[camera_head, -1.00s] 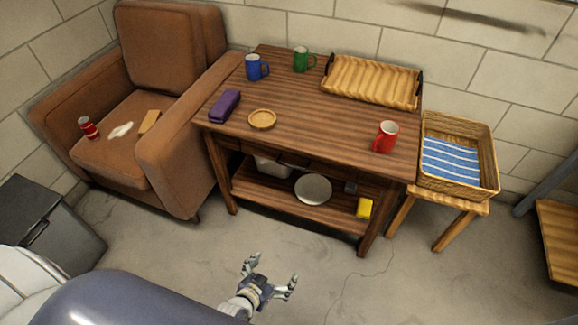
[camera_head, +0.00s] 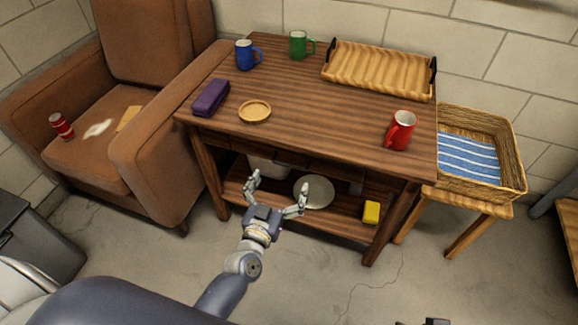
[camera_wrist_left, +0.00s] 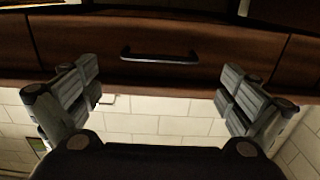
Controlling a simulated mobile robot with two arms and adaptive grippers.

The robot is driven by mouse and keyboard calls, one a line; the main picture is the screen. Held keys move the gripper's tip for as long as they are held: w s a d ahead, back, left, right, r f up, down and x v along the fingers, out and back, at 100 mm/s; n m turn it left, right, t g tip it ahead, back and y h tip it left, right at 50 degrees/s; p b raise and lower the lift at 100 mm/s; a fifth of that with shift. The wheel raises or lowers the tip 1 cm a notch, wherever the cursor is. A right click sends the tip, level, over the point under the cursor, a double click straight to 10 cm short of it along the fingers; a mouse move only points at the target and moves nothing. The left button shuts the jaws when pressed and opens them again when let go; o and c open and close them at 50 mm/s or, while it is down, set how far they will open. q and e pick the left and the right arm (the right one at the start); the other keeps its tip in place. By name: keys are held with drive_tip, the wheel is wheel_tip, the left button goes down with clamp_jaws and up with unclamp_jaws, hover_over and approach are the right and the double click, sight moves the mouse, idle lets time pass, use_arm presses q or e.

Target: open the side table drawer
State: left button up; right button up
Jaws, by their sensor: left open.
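The wooden side table (camera_head: 310,118) stands against the wall in the head view. Its drawer front is mostly hidden there under the table top. The left wrist view shows the drawer (camera_wrist_left: 215,40) from close by, with a dark bar handle (camera_wrist_left: 160,56) across its middle. The drawer looks shut. My left gripper (camera_head: 277,188) is open and empty, in front of the table below its top edge. In the left wrist view its fingers (camera_wrist_left: 160,88) stand wide apart on either side of the handle and do not touch it. My right gripper does not clearly show.
On the table top are a blue mug (camera_head: 244,55), a green mug (camera_head: 298,45), a red mug (camera_head: 400,132), a purple case (camera_head: 211,98), a round coaster (camera_head: 255,112) and a wooden tray (camera_head: 375,75). The lower shelf holds a plate (camera_head: 318,190) and a yellow item (camera_head: 371,212). An armchair (camera_head: 150,150) stands at left.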

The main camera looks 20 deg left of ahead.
sight(289, 166)
use_arm(q)
drive_tip(key=shift+w+d+b, duration=0.1)
drive_tip(key=shift+w+b, duration=0.4)
drive_tip(key=shift+w, duration=2.8)
use_arm(e)
drive_tip(key=shift+s+r, duration=0.25)
drive_tip(key=shift+r, duration=0.05)
